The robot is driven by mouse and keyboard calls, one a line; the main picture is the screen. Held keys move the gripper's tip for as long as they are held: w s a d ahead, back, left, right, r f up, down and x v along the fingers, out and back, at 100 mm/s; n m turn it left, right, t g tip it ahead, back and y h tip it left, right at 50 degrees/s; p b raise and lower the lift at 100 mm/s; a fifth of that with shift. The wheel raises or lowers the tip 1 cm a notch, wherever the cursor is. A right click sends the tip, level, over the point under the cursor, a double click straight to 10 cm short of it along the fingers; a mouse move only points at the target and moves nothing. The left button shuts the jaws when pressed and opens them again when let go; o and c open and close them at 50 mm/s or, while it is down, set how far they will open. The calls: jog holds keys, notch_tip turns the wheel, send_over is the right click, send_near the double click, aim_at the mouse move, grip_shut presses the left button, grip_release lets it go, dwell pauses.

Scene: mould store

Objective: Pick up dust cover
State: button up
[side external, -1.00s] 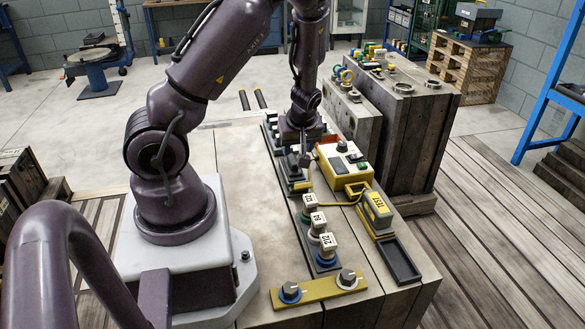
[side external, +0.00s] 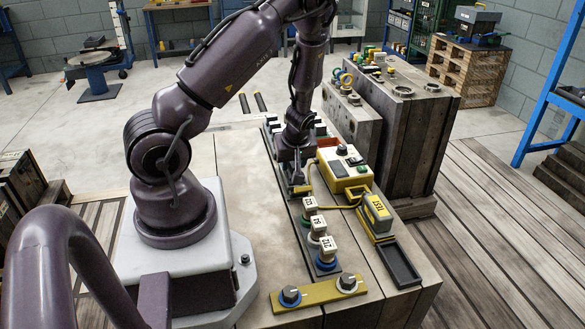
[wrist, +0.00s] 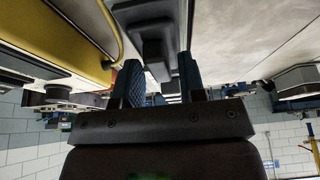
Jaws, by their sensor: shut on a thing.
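My gripper (side external: 297,183) is low over the dark strip on the bench, just left of the yellow and white box. In the wrist view my gripper (wrist: 160,80) has its two blue ridged fingers on either side of a dark grey blocky piece (wrist: 154,48), which I take to be the dust cover. The fingers are closed about it. In the side view this piece is mostly hidden by my gripper, and I cannot tell whether it still touches the strip.
Several labelled knobs (side external: 318,228) stand in front of my gripper. The yellow and white box (side external: 347,170) is close on its right, with a cable. A yellow handheld unit (side external: 377,213), a black tray (side external: 401,264) and a yellow knob plate (side external: 318,291) lie nearer.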

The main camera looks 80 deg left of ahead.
aim_at(294, 163)
jog(key=shift+r, duration=0.1)
notch_tip(294, 163, up, 15)
jog(key=w+d+f+m+t+h, duration=0.25)
jog(key=w+d+m, duration=0.25)
jog(key=d+m, duration=0.4)
jog(key=w+d+f+m+t+h, duration=0.25)
jog(key=w+d+m, duration=0.35)
jog(key=m, duration=0.5)
jog(key=w+d+r+m+g+h, duration=0.2)
jog(key=d+r+m+g, duration=0.1)
jog(key=d+m, duration=0.55)
jog(key=w+d+r+m+g+h, duration=0.1)
jog(key=d+r+m+g+h, duration=0.1)
jog(key=d+m, duration=0.65)
jog(key=shift+n, duration=0.5)
jog(key=shift+a+f, duration=0.15)
jog(key=shift+f, duration=7.15)
jog(key=shift+f, duration=0.7)
